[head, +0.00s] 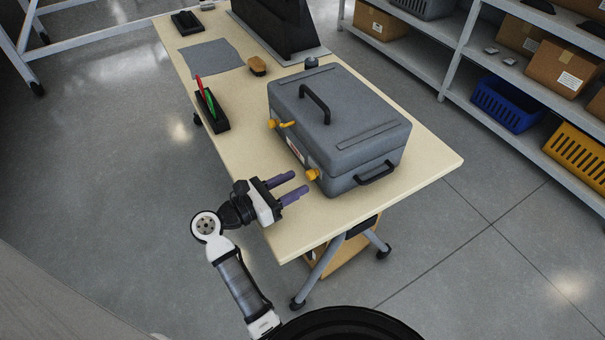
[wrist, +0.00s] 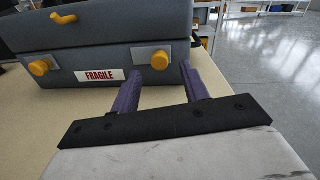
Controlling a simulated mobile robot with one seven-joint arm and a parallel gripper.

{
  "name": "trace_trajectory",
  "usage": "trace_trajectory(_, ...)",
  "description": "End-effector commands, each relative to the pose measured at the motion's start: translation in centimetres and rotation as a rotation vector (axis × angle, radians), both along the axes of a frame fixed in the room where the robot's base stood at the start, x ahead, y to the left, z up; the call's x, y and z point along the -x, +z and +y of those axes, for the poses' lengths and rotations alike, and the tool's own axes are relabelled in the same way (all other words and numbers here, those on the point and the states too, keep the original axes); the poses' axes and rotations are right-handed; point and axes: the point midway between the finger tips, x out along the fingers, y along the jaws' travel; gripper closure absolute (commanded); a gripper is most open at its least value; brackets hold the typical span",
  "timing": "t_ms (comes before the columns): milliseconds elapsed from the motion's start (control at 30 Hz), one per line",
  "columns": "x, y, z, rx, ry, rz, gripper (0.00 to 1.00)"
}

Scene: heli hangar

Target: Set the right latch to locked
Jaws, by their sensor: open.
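A grey case (head: 340,118) with a dark top handle stands shut on the table. Its front has two yellow latches and a FRAGILE label (wrist: 100,76). The right latch (head: 313,174) is just beyond my fingertips. The left latch (head: 281,124) has a yellow knob (wrist: 42,66) low and a yellow lever (wrist: 64,18) on the lid. My gripper (head: 304,184) is open and empty in front of the right latch, its purple fingers (wrist: 173,66) apart from each other.
The table (head: 430,165) also holds a pen tray (head: 211,110), a brown brush (head: 257,66), a grey cloth (head: 210,56) and a dark stand (head: 275,28). Shelves with boxes and a blue crate (head: 505,103) stand at right.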

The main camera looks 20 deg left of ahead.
Motion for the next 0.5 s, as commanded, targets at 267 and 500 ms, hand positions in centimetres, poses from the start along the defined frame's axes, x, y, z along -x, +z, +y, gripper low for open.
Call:
trace_trajectory(267,-2.5,0.0,-1.7,0.001,0.001,0.001,0.55)
trace_trajectory(500,-2.8,-0.1,-1.9,0.001,0.001,0.001,0.55)
